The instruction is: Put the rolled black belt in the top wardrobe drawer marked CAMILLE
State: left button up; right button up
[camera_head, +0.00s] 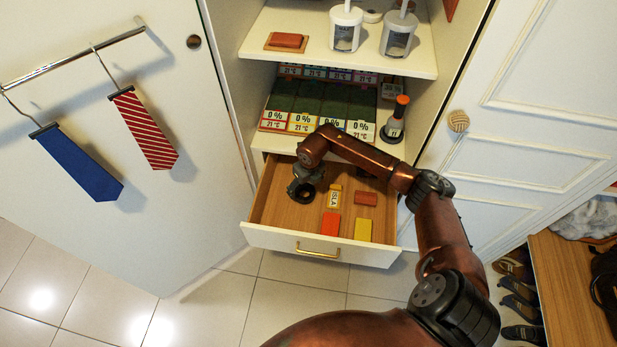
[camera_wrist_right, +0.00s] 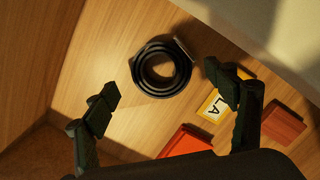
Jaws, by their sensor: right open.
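The rolled black belt (camera_wrist_right: 183,70) lies as a coil with its buckle end at the top, on the wooden floor of the open drawer (camera_head: 276,238). In the head view the belt (camera_head: 304,196) is near the drawer's left side, partly covered by my right gripper (camera_head: 305,180). In the right wrist view my right gripper (camera_wrist_right: 165,92) has its fingers spread apart, with the belt beyond and between them, not gripped. A yellow-edged card (camera_head: 334,196) in the drawer shows letters like ISLA. I cannot see the name CAMILLE. My left gripper is out of view.
The drawer also holds a red box (camera_head: 330,224), a yellow box (camera_head: 363,230) and a brownish-red block (camera_head: 365,198). Two ties hang on the left door (camera_head: 60,215). Shoes (camera_head: 520,307) stand at the right.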

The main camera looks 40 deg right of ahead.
aim_at(307, 194)
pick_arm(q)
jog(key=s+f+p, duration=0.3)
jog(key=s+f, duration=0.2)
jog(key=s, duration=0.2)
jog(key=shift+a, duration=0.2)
pick_arm(e)
notch_tip(307, 194, up, 9)
jog(key=s, duration=0.1)
jog(key=shift+s+r, duration=0.15)
jog(key=shift+s, duration=0.1)
